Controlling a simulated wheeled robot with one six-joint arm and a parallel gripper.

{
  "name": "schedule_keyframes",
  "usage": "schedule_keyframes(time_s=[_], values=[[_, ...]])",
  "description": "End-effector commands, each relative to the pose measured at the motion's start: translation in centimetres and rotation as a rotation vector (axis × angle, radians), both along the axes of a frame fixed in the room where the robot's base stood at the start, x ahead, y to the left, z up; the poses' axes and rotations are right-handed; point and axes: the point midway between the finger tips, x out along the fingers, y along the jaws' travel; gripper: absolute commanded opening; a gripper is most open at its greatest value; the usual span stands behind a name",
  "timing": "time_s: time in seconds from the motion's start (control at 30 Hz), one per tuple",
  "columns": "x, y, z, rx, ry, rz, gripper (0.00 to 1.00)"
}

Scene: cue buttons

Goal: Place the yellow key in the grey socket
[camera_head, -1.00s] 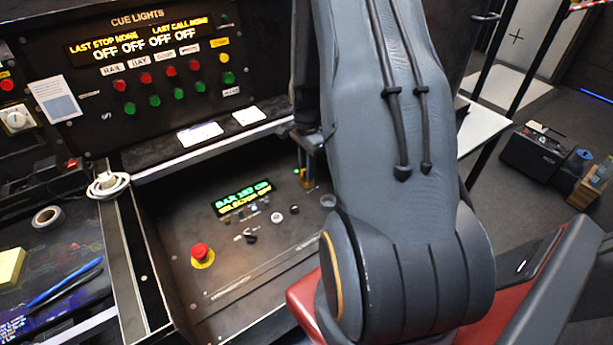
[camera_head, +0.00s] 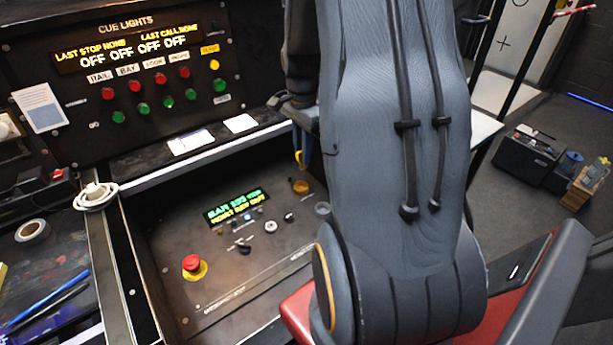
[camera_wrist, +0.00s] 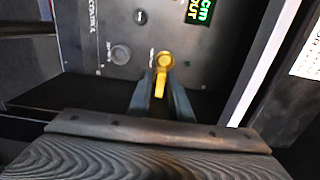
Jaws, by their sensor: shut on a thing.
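The yellow key (camera_wrist: 160,84) is between the fingers of my gripper (camera_wrist: 161,98) in the wrist view. My gripper (camera_head: 303,152) is shut on it. In the head view the yellow key (camera_head: 299,158) shows just above the panel, apart from the round yellow socket (camera_head: 300,187). In the wrist view the yellow socket (camera_wrist: 166,60) lies just beyond the key. The grey socket (camera_head: 322,208) is on the panel, below and right of the yellow one in the head view. In the wrist view the grey socket (camera_wrist: 121,54) is left of the key and uncovered.
The sloping control panel carries a green-lit display (camera_head: 234,206), small knobs and a red stop button (camera_head: 192,263). The cue lights panel (camera_head: 130,70) stands upright behind. A ledge with white cards (camera_head: 190,141) runs between them. My arm covers the panel's right side.

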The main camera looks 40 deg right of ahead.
Motion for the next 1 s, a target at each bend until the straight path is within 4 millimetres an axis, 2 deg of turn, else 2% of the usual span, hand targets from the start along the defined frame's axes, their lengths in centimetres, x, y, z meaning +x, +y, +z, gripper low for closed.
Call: schedule_keyframes(time_s=[0.2, 0.33, 0.47, 0.7, 0.87, 1.0], values=[[-6.5, 0.2, 0.5, 0.0, 0.0, -0.005, 0.0], [-9.0, 0.6, 0.4, 0.0, 0.0, -0.003, 0.0], [-9.9, 0.8, -1.0, 0.003, 0.004, -0.001, 0.0], [-9.9, 0.8, -4.6, 0.002, 0.003, -0.001, 0.0], [-9.8, 0.7, -5.5, 0.001, 0.001, -0.001, 0.0], [-9.9, 0.8, -7.1, 0.002, 0.003, -0.001, 0.0]])
